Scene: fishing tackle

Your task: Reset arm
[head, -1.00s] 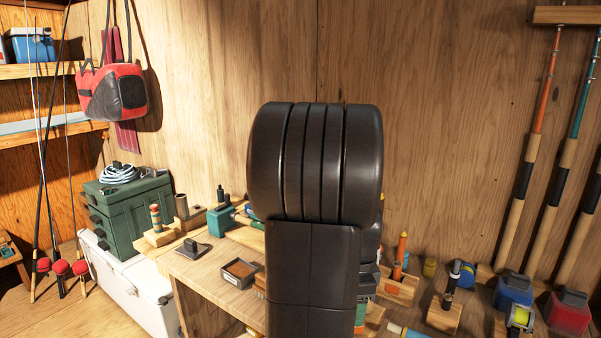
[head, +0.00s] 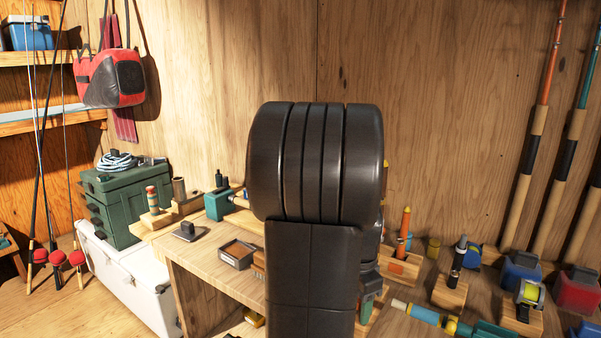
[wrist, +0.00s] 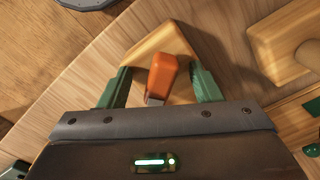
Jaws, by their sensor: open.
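In the wrist view my gripper (wrist: 160,88) is open, with one green finger on each side of an orange-handled piece (wrist: 162,76). That piece stands at a wooden block (wrist: 168,48); I cannot tell whether the fingers touch either. In the head view my black arm fills the middle and hides most of the gripper. An orange-handled tool (head: 404,226) stands in a wooden holder (head: 402,266) just right of the arm, and looks like the same piece.
A workbench (head: 215,285) lies left of my arm, with a small tray (head: 238,253) on it. A wooden block with a dark tool (head: 450,292), a blue jar (head: 521,271) and a red jar (head: 577,290) stand to the right. A green tackle box (head: 122,210) is far left.

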